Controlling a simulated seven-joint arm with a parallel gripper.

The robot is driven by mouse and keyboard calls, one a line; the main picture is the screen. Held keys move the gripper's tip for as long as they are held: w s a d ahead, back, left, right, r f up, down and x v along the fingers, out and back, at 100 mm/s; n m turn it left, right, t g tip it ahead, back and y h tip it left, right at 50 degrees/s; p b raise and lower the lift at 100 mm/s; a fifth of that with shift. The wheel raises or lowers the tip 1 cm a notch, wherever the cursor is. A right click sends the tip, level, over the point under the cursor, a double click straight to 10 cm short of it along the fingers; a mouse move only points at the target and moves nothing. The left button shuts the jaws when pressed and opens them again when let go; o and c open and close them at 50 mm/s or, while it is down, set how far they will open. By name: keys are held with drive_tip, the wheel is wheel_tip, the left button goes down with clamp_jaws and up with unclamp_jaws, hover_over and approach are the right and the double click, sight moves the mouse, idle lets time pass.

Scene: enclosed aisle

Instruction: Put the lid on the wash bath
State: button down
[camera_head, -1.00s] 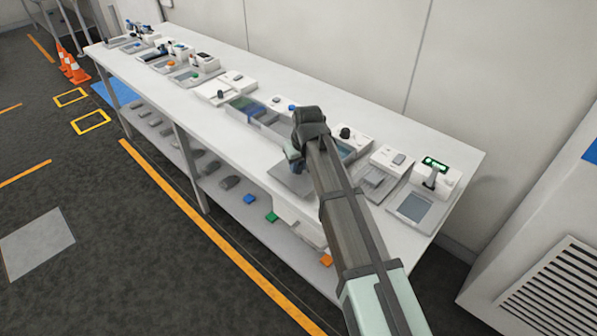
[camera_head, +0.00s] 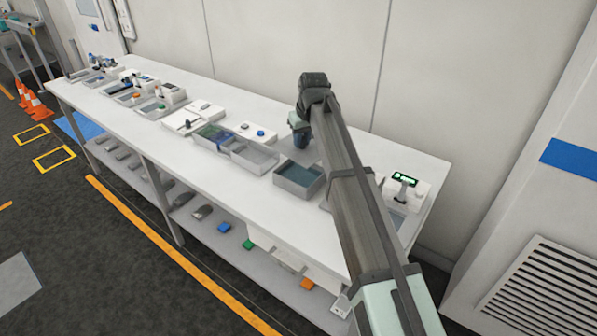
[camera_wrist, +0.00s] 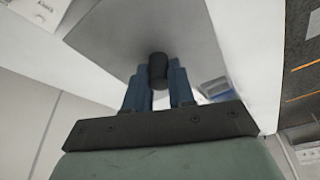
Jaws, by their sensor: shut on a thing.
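In the wrist view, the blue fingers of my gripper (camera_wrist: 158,88) are closed on the sides of a black knob (camera_wrist: 158,66). The knob stands against a flat grey plate, the lid (camera_wrist: 120,35). In the head view, my gripper (camera_head: 300,138) points down over the back part of the bench. The lid cannot be clearly made out there. An open grey bath with a dark teal inside (camera_head: 299,178), apparently the wash bath, stands on the bench just in front of and below my gripper. Its right side is close to my arm in the picture.
Left of the bath stand grey trays (camera_head: 254,157) and white units (camera_head: 194,117). A device with a green display (camera_head: 404,185) stands at the right. My arm hides part of the bench between. The wall (camera_head: 290,55) runs behind. The lower shelf (camera_head: 205,222) holds loose pieces.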

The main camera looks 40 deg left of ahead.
drive_tip(key=shift+w+a+r+n, duration=0.2)
drive_tip(key=shift+w+a, duration=0.15)
drive_tip(key=shift+a, duration=0.15)
drive_tip(key=shift+w+a+r+n, duration=0.1)
drive_tip(key=shift+w+a+r, duration=0.05)
drive_tip(key=shift+w+a, duration=0.25)
drive_tip(key=shift+s+d+f+n, duration=0.15)
drive_tip(key=shift+s+f+n, duration=0.1)
drive_tip(key=shift+n, duration=0.05)
drive_tip(key=shift+f, duration=4.8)
drive_tip(key=shift+f, duration=0.45)
drive_tip(key=c, duration=1)
unclamp_jaws()
drive_tip(key=shift+o, duration=0.2)
drive_tip(key=shift+r, duration=0.15)
drive_tip(key=shift+r, duration=0.35)
drive_tip(key=v, duration=1.2)
drive_tip(key=shift+w, duration=0.2)
